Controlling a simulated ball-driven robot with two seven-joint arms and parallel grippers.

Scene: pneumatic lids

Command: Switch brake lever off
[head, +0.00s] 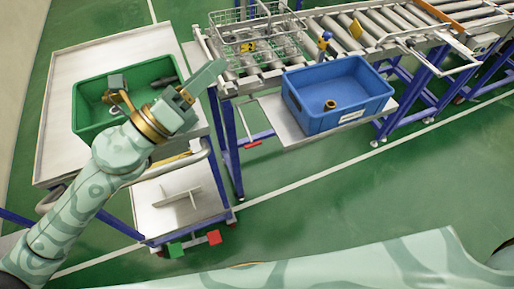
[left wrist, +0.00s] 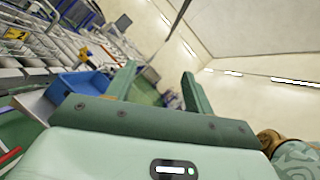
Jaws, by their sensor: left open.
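A green pedal (head: 175,249) and a red pedal (head: 214,237) sit side by side low at the front of the white cart (head: 62,100). They look like the brake lever's parts, but I cannot tell which way it is set. My left gripper (head: 204,82) is open and empty, high above the cart's right side and well apart from the pedals. In the left wrist view the two fingers (left wrist: 160,78) stand apart with nothing between them. The pedals are not seen there. My right gripper is not in view.
A green crate (head: 78,118) with several parts stands on the cart top. A blue crate (head: 345,118) holding a small ring (head: 330,105) stands on a shelf by the roller conveyor (head: 350,30), which carries a wire basket (head: 255,35). The green floor (head: 330,195) ahead is clear.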

